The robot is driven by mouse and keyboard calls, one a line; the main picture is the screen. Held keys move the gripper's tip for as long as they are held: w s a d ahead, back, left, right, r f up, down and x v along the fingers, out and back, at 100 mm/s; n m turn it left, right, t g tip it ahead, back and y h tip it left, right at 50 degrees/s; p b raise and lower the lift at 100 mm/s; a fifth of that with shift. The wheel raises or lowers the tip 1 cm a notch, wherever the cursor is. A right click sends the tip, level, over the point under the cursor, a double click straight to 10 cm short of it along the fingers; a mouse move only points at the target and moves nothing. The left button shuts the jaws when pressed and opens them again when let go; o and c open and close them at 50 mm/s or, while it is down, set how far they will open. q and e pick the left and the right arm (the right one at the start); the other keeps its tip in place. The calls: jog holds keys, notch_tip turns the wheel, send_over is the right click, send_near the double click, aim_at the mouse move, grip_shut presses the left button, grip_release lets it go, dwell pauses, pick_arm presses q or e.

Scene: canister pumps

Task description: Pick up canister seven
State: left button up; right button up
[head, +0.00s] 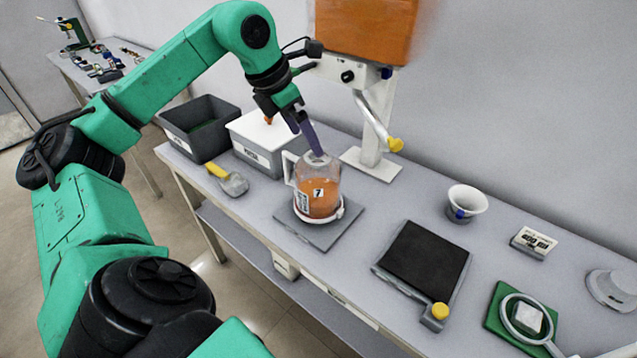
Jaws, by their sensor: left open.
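Canister seven (318,198) is a clear canister with orange contents, a "7" label and a pale handle on its left. It stands upright on a grey square plate (293,229) on the bench, with a white ring around its base. My left gripper (312,142) is open and points down just above the canister's top. I cannot tell whether its fingers touch the canister. My right gripper is not in view.
A white stand (371,155) with an orange tank (365,28) rises behind the canister. A grey bin (201,128), a white-lidded box (262,133) and a scoop (232,183) are left. A black pad (424,261), white cup (466,201) and green board (502,301) are right.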

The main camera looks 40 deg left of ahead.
aim_at(321, 162)
pick_arm(q)
jog(key=x, duration=0.5)
jog(key=shift+d, duration=0.3)
jog(key=shift+w+f, duration=0.15)
jog(key=shift+f, duration=0.05)
jog(key=shift+c, duration=1.2)
grip_shut()
jog(key=shift+r, duration=0.1)
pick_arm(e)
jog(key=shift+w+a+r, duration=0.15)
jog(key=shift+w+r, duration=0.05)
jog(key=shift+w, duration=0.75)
